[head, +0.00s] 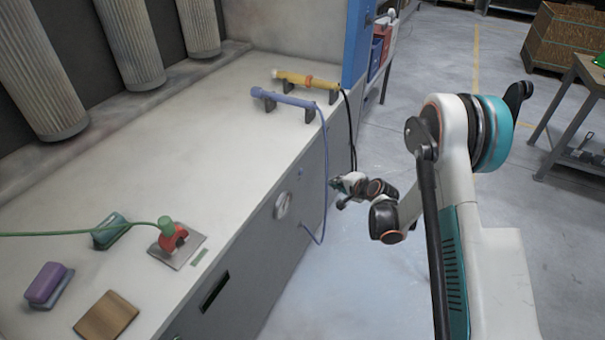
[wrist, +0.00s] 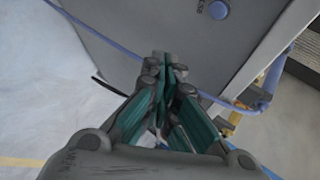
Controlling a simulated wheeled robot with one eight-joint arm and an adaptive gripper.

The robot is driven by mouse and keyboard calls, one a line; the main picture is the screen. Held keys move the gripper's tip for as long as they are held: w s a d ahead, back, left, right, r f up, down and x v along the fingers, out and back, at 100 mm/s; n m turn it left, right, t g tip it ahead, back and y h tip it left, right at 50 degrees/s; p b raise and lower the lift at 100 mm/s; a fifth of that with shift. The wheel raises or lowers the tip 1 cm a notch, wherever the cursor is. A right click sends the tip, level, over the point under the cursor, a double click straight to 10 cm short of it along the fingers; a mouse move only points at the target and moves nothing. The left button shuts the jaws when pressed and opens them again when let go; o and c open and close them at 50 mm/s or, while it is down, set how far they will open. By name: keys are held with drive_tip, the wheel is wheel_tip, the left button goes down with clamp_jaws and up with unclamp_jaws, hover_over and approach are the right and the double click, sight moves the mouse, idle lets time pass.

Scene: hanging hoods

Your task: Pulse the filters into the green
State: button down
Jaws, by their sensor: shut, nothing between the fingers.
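Several pale pleated filters (head: 125,40) hang at the back left in the head view. A round gauge (head: 283,205) is on the grey front panel below the bench top; its needle and any green zone are too small to read. A small blue button (head: 300,172) is on the same panel, to the right of and above the gauge. The button (wrist: 218,10) also shows at the top of the wrist view, beside partly visible lettering. My gripper (head: 336,184) is shut and empty, in front of the panel and to the right of the button. In the wrist view its fingertips (wrist: 163,66) are together, apart from the button.
A blue hose (head: 325,190) hangs down the panel near my gripper and passes behind its fingers in the wrist view. Blue and yellow wands (head: 305,80) rest on the bench.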

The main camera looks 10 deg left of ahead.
drive_tip(key=w+a, duration=0.3)
drive_tip(key=a, duration=0.5)
drive_tip(key=shift+a, duration=0.2)
idle(1.4)
drive_tip(key=shift+w+a, duration=0.1)
drive_tip(key=shift+a, duration=0.25)
drive_tip(key=shift+w+a, duration=0.15)
drive_tip(key=shift+a, duration=0.2)
idle(0.7)
drive_tip(key=shift+d, duration=0.1)
drive_tip(key=shift+s+d, duration=0.3)
drive_tip(key=shift+d, duration=0.35)
drive_tip(key=d, duration=0.1)
drive_tip(key=s+d, duration=0.1)
drive_tip(key=d, duration=0.2)
drive_tip(key=shift+s+d, duration=0.35)
idle(0.4)
